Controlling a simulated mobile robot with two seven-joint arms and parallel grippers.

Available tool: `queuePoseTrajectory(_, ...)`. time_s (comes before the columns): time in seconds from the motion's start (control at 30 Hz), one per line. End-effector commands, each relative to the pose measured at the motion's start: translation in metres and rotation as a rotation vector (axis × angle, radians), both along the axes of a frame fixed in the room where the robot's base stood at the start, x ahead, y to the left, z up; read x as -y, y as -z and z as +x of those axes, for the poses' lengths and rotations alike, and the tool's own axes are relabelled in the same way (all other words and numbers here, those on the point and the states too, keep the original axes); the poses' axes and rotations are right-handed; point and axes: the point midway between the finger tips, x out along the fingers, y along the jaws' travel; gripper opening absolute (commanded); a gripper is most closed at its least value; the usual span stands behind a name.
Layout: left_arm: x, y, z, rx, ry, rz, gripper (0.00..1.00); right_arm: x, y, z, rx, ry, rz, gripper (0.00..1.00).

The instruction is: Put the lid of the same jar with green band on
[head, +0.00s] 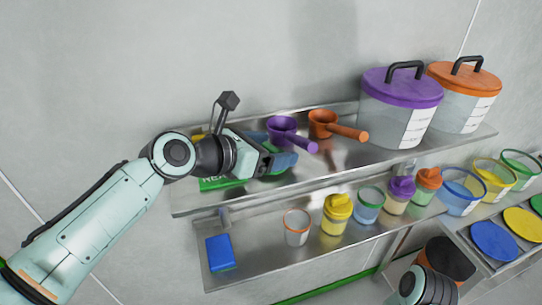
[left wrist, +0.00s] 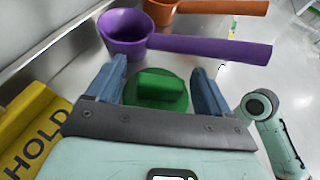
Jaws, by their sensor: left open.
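My left gripper (head: 282,160) is over the upper shelf, left of the purple scoop. In the left wrist view its fingers (left wrist: 160,84) are open, one on each side of the raised grip of a round green lid (left wrist: 158,93). The lid lies on the shelf, and a visible gap separates the grip from each finger. In the head view the gripper mostly hides the lid. A small open jar with a greenish rim (head: 369,206) stands on the lower shelf, with bluish contents. My right gripper is not clearly in view; part of my right arm shows at the bottom right.
Purple (head: 281,129) and orange (head: 323,123) scoops lie beside the gripper. A yellow HOLD sign (left wrist: 38,138) and green sign (head: 220,184) are close by. Large lidded tubs (head: 402,98) stand right. The lower shelf holds a blue block (head: 220,252) and several jars, including a yellow-lidded one (head: 336,215).

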Motion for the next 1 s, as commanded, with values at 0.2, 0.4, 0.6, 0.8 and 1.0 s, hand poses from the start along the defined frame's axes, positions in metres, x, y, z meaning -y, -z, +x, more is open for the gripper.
queuePoseTrajectory(0.2, 0.001, 0.000, 0.001, 0.001, 0.000, -0.002, 0.81, 0.000, 0.000, 0.000, 0.000, 0.000, 0.000, 1.00)
queuePoseTrajectory(0.4, 0.001, 0.000, 0.001, 0.001, 0.000, -0.001, 0.26, 0.000, 0.000, 0.000, 0.000, 0.000, 0.000, 1.00)
queuePoseTrajectory(0.6, 0.001, 0.000, 0.000, 0.001, 0.000, -0.001, 0.21, 0.000, 0.000, 0.000, 0.000, 0.000, 0.000, 1.00)
queuePoseTrajectory(0.8, 0.001, -0.002, 0.000, 0.001, 0.000, 0.000, 0.21, 0.000, -0.001, 0.001, 0.001, 0.000, 0.000, 1.00)
queuePoseTrajectory(1.0, 0.005, -0.007, -0.010, 0.002, 0.003, -0.001, 0.21, 0.000, -0.002, 0.001, 0.001, 0.000, 0.000, 1.00)
